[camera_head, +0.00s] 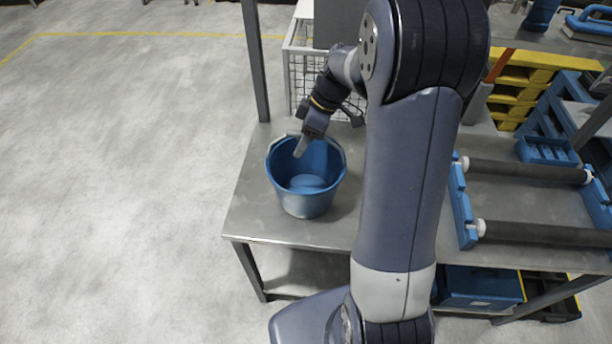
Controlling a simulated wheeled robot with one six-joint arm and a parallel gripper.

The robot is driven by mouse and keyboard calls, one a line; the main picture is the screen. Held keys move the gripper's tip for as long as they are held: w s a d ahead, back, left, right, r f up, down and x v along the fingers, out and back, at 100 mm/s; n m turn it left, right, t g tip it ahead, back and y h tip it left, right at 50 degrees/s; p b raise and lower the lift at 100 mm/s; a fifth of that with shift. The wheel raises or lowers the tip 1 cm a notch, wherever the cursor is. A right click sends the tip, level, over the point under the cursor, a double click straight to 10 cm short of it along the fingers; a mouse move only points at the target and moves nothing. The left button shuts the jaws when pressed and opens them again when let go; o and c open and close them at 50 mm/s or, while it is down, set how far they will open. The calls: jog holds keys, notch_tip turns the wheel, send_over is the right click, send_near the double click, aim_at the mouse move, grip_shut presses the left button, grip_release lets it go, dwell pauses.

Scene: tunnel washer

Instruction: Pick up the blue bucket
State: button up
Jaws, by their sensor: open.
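The blue bucket (306,199) stands upright on the left part of the metal table (253,216). Its open top faces up, and its inside looks empty. A pale handle seems to lie along its far rim. My gripper (301,149) is at the bucket's far rim, with a fingertip showing over the opening. The jaws are open. The second finger is hidden, and I cannot tell whether the rim lies between the fingers or whether they touch it.
Grey rollers (530,171) on blue supports lie on the table's right side. A wire basket (305,75) stands behind the bucket. A grey post (255,60) rises at the table's far left corner. A blue crate (478,288) sits below. Open floor (120,180) lies left.

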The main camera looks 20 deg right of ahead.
jog(key=shift+c, duration=0.4)
grip_shut()
